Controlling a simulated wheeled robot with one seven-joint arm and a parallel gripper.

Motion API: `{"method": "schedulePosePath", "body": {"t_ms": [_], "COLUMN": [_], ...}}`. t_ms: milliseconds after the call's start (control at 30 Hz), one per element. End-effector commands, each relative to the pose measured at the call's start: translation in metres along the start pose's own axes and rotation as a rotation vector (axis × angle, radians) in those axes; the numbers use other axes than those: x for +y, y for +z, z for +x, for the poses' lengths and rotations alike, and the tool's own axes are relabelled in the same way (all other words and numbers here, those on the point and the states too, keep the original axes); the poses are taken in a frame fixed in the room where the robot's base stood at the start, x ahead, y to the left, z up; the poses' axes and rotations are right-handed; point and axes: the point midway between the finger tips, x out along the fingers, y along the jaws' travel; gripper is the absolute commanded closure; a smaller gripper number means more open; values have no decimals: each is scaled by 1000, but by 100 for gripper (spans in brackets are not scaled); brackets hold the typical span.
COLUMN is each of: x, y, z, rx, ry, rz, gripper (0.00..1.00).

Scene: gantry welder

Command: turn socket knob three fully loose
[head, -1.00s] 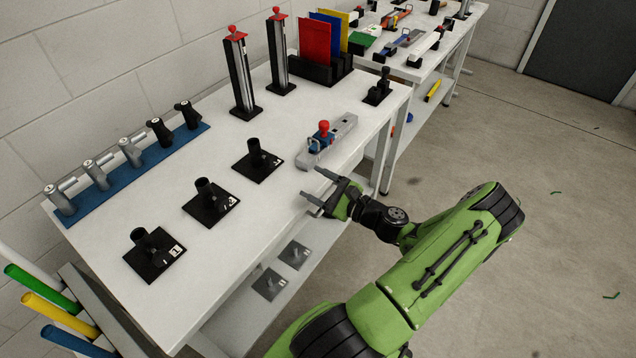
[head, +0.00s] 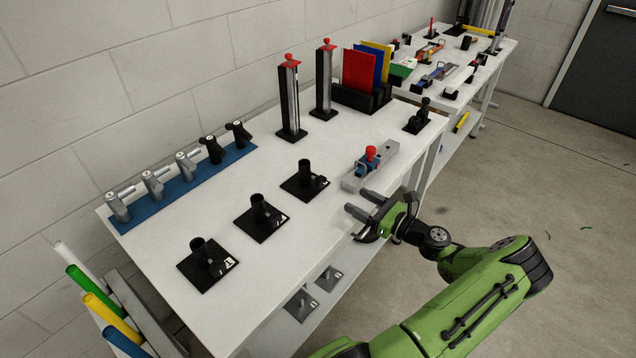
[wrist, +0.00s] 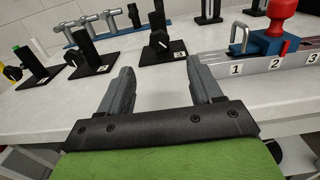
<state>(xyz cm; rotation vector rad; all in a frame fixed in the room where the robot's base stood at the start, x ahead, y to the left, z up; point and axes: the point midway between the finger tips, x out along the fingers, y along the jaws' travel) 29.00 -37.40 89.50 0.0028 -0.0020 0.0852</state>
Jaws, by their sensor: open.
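Socket three is a black upright tube on a square black plate (head: 292,189), third in the row on the white table. In the wrist view the socket (wrist: 157,18) stands beyond my fingers, with a dark knob (wrist: 158,40) on its near side and a white label "3" on its plate. My gripper (head: 358,200) is open and empty at the table's front edge, to the right of and nearer than socket three, apart from it. In the wrist view socket three shows between the open fingertips (wrist: 160,68).
Sockets two (head: 260,210) and one (head: 204,256) stand to the left. A grey rail with a red knob (head: 370,154) sits close to my gripper. Behind are two tall posts and a blue strip (head: 186,189) of handles. The table between socket three and my gripper is bare.

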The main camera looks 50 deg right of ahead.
Motion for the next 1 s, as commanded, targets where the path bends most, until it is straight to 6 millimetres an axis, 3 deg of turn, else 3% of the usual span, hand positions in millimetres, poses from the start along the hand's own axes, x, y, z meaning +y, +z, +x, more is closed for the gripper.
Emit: {"method": "schedulePosePath", "body": {"t_ms": [300,500,633,900,1000], "x": [2,2,1,1,1], "y": [-2,-2,-1,-1,-1], "z": [82,124,136,138,138], "rx": [0,-1,1,0,0], "ry": [6,3,1,0,0], "rz": [-2,-2,-2,-1,-1], "gripper": [36,36,36,36,51]}}
